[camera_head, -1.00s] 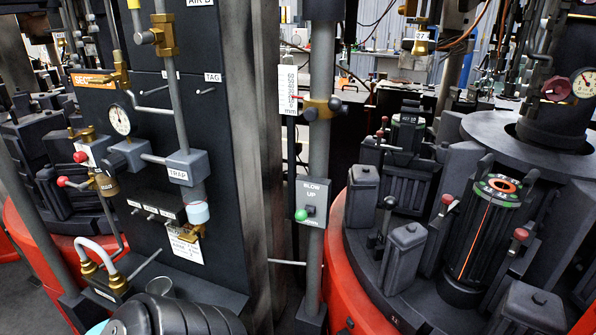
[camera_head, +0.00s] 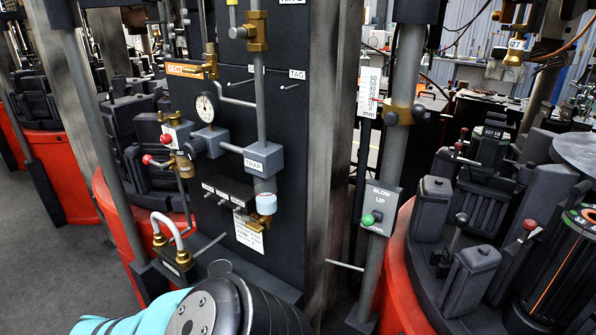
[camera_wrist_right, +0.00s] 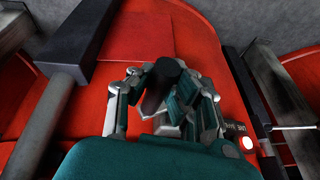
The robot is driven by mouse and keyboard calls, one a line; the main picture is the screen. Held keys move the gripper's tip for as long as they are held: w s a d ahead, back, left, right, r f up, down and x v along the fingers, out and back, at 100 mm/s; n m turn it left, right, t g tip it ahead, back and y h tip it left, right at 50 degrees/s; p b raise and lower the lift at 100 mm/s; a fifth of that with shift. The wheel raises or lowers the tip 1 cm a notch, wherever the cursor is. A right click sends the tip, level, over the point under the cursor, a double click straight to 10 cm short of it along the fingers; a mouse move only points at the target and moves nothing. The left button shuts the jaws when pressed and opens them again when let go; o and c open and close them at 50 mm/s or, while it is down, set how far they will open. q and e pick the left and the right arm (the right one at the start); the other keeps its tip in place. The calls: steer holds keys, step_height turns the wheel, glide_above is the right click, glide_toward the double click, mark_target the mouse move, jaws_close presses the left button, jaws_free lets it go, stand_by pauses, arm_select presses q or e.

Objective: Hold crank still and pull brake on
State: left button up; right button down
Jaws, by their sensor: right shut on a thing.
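In the right wrist view my right gripper (camera_wrist_right: 168,95) is shut on a dark round-ended knob (camera_wrist_right: 171,70). The knob stands over a red curved surface, with a grey metal piece showing below it between the fingers. It looks like the crank's handle; the rest of the crank is hidden by the fingers. My left gripper is in neither view. No brake is clearly marked. Levers with red knobs show in the head view, one at the left mould (camera_head: 149,160) and one at the right mould (camera_head: 530,225). I cannot tell whether either is the brake.
A dark panel (camera_head: 283,207) with gauge, pipes and valves stands mid-view. Right of it, a post carries a blow up/down switch box (camera_head: 379,208). Red mould bases (camera_head: 398,275) stand on both sides. In the wrist view, dark bars (camera_wrist_right: 90,35) flank the gripper. Grey floor (camera_head: 50,260) is clear at left.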

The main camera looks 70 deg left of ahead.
steer(key=c, duration=1.4)
jaws_free()
steer(key=shift+w+d+r, duration=0.1)
steer(key=shift+w+d, duration=0.1)
steer(key=shift+o, duration=1)
steer(key=shift+s, duration=0.1)
steer(key=shift+a, duration=0.1)
steer(key=v, duration=1.2)
